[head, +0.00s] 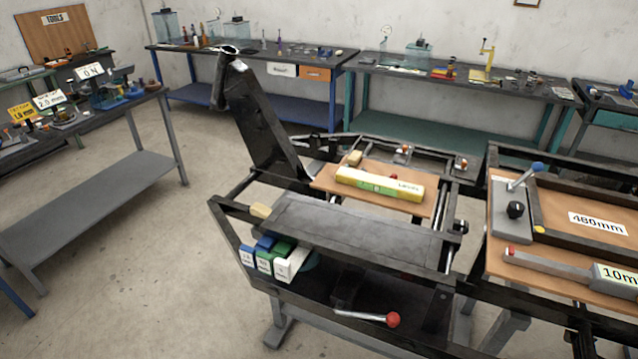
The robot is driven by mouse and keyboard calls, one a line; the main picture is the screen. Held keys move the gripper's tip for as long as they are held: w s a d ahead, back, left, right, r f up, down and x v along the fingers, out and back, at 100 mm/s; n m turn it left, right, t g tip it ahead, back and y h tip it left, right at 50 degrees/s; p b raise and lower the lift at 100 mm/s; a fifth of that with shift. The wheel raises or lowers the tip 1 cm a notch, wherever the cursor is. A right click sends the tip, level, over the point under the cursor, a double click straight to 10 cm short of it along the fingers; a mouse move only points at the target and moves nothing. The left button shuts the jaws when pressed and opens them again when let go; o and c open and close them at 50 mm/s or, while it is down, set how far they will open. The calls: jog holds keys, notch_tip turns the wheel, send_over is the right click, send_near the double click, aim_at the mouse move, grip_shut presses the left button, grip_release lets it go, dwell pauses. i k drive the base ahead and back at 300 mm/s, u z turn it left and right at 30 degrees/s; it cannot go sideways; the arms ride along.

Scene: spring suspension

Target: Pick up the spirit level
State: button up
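The spirit level (380,185) appears to be the long yellow bar with a green panel and dark print on its side. It lies flat on a wooden board (325,181) set across the black metal frame of the rig, right of the picture's middle. Its top and near side show, and nothing covers it. My gripper is not seen in this view.
A tall dark slanted post (262,125) rises left of the board. A grey plate (360,232), colored blocks (265,257) and a red-knobbed lever (392,319) are nearer. A second rig with a 480mm label (597,223) stands right.

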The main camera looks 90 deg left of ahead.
aim_at(396, 189)
jog(key=u, duration=3.85)
jog(key=i, duration=0.95)
